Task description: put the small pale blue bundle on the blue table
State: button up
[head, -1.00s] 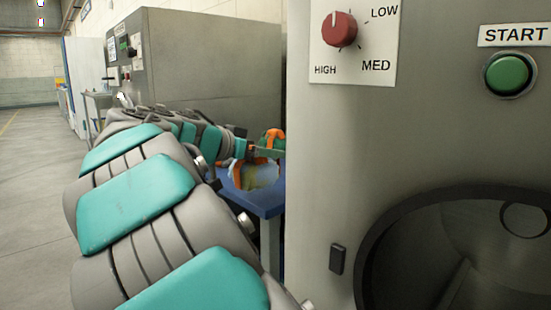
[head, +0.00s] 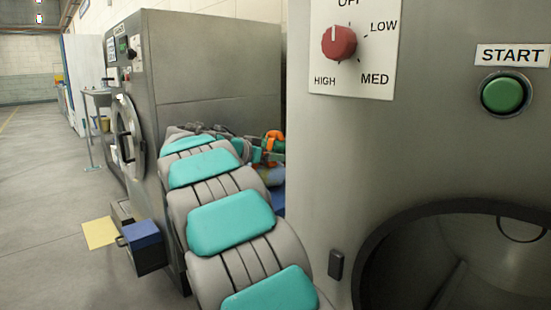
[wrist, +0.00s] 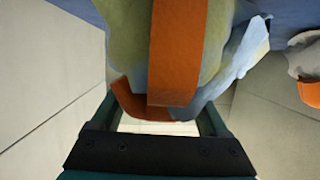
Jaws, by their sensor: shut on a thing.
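My gripper (wrist: 157,108) is shut on an orange strap (wrist: 178,60) of a sling bundle (wrist: 125,30) of yellow-green and pale blue cloth, which fills the top middle of the wrist view. In the head view my gripper (head: 268,150) is small and partly hidden behind my arm, with pale blue cloth (head: 272,176) just below it. The blue table (head: 279,200) shows only as a small patch there, and as a blue strip in the wrist view (wrist: 285,14). I cannot tell whether the held bundle touches the table.
Another pale bundle (wrist: 305,58) with an orange part lies at the wrist view's right edge. A steel machine (head: 345,180) with a knob and green button blocks the right. A grey machine (head: 215,80) stands behind my arm. A blue-topped box (head: 147,245) sits low at left.

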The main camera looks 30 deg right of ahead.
jog(key=shift+f, duration=0.4)
jog(key=o, duration=1.5)
jog(key=shift+c, duration=0.2)
jog(key=shift+r, duration=0.1)
jog(key=shift+s+a, duration=0.1)
jog(key=shift+a, duration=0.25)
jog(key=b+v, duration=0.1)
jog(key=v, duration=1)
jog(key=shift+b, duration=0.3)
jog(key=shift+a, duration=0.15)
